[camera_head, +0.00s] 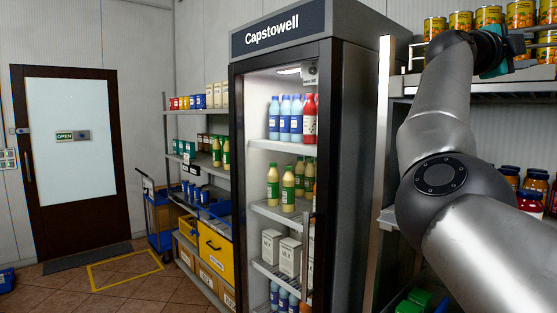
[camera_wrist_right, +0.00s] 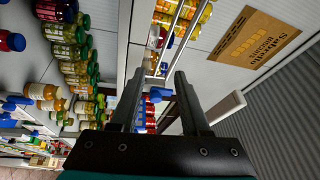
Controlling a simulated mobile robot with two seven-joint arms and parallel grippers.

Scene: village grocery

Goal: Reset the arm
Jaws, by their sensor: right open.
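My right arm reaches up on the right side of the head view. Its gripper (camera_head: 500,52) is partly hidden behind the wrist, close to the upper shelf with the yellow cans (camera_head: 461,21). In the right wrist view the two fingers of my right gripper (camera_wrist_right: 160,92) stand apart with nothing held between them. Shelf rails and several jars and cans show beyond the fingers. My left gripper is in neither view.
A tall Capstowell fridge (camera_head: 337,130) with bottles and cartons stands left of my arm. Jars (camera_head: 530,190) sit on a lower shelf at the right. A blue trolley (camera_head: 160,220) stands near the door (camera_head: 75,150). A cardboard sign (camera_wrist_right: 255,42) shows in the wrist view.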

